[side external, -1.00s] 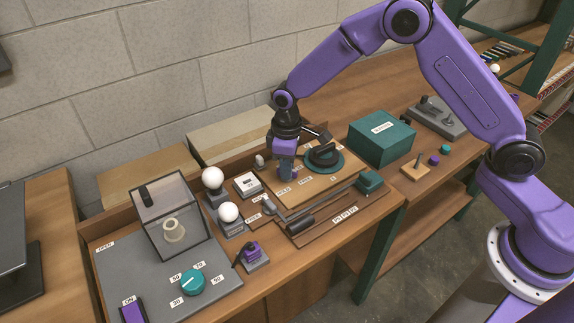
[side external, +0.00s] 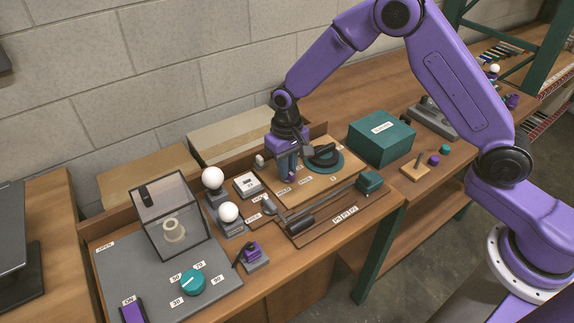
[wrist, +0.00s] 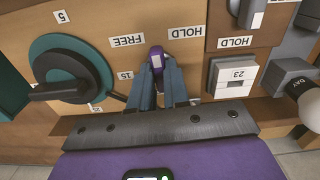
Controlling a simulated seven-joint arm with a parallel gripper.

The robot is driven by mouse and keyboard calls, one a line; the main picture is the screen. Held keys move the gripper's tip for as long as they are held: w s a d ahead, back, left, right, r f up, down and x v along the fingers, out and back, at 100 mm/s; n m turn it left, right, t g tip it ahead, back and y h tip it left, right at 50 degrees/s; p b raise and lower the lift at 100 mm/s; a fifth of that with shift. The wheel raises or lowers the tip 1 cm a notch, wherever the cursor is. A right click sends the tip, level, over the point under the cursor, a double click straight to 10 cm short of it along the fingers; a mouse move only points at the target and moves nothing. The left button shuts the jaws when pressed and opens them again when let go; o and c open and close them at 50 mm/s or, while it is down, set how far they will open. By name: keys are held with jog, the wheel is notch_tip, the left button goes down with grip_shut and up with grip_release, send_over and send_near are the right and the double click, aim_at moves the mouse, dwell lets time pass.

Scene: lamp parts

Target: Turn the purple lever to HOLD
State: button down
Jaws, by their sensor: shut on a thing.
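The purple lever (wrist: 157,60), with a pale mark on it, is on the wooden board (side external: 338,177). My gripper (wrist: 158,66) points down over the board with its two blue-grey fingers shut on the lever, one on each side. In the wrist view the lever's end lies between the FREE label (wrist: 127,40) and the HOLD label (wrist: 185,32); the fingers hide its lower part. In the side view my gripper (side external: 288,174) covers most of the lever, and the HOLD label (side external: 284,190) is just in front of it.
A teal dial with a black handle (side external: 323,157) is close beside my gripper. A counter block reading 23 (wrist: 235,76) and white bulbs (side external: 213,175) stand on the other side. A teal box (side external: 382,138) is behind to the right. A grey lever (side external: 268,206) is in front.

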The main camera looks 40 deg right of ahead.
jog(key=m, duration=0.4)
jog(key=shift+m, duration=2.8)
jog(key=c, duration=1.1)
grip_release()
jog(key=shift+r, duration=0.1)
notch_tip(320, 180, up, 17)
jog(key=shift+r, duration=0.15)
